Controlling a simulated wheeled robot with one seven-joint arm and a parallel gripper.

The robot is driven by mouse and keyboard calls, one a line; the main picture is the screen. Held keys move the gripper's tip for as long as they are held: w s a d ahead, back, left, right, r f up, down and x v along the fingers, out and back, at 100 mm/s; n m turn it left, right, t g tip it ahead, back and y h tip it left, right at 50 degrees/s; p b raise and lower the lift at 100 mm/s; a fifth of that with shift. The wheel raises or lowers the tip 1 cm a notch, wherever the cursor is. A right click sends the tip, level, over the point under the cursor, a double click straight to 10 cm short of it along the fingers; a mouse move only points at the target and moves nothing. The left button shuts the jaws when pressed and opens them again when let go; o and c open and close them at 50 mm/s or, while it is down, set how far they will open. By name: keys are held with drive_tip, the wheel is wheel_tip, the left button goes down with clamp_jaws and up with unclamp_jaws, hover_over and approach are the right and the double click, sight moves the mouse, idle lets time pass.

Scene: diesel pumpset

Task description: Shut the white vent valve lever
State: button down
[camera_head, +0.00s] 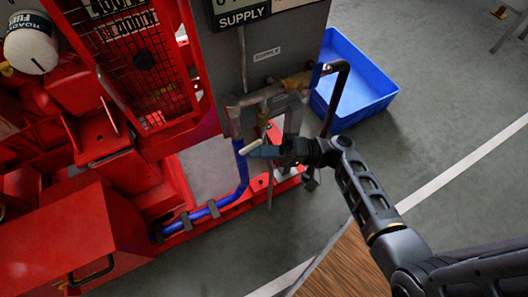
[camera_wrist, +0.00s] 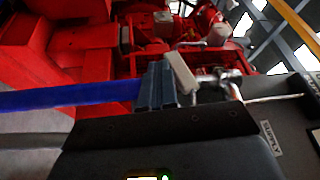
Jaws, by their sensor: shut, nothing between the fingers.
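The white vent valve lever (camera_head: 251,146) shows in the head view as a short pale handle near the brass and steel pipework below the supply panel. In the wrist view the lever (camera_wrist: 182,73) is a tilted white bar just right of my fingertips, with a metal valve body to its right. My gripper (camera_head: 263,152) is shut and empty, close beside the lever. In the wrist view its fingers (camera_wrist: 157,86) stand together. I cannot tell whether they touch the lever. The gripper partly hides the pipework behind it.
A blue pipe (camera_head: 243,172) runs down just left of my gripper. A dark bent pipe (camera_head: 338,95) stands to its right. The grey supply panel (camera_head: 262,48) rises behind, and a blue crate (camera_head: 352,82) sits on the floor. The red pumpset (camera_head: 110,225) fills the left.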

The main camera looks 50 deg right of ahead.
drive_tip(key=shift+a+r, duration=0.3)
drive_tip(key=shift+r, duration=0.05)
drive_tip(key=shift+w+f, duration=0.1)
drive_tip(key=shift+f, duration=0.05)
idle(0.5)
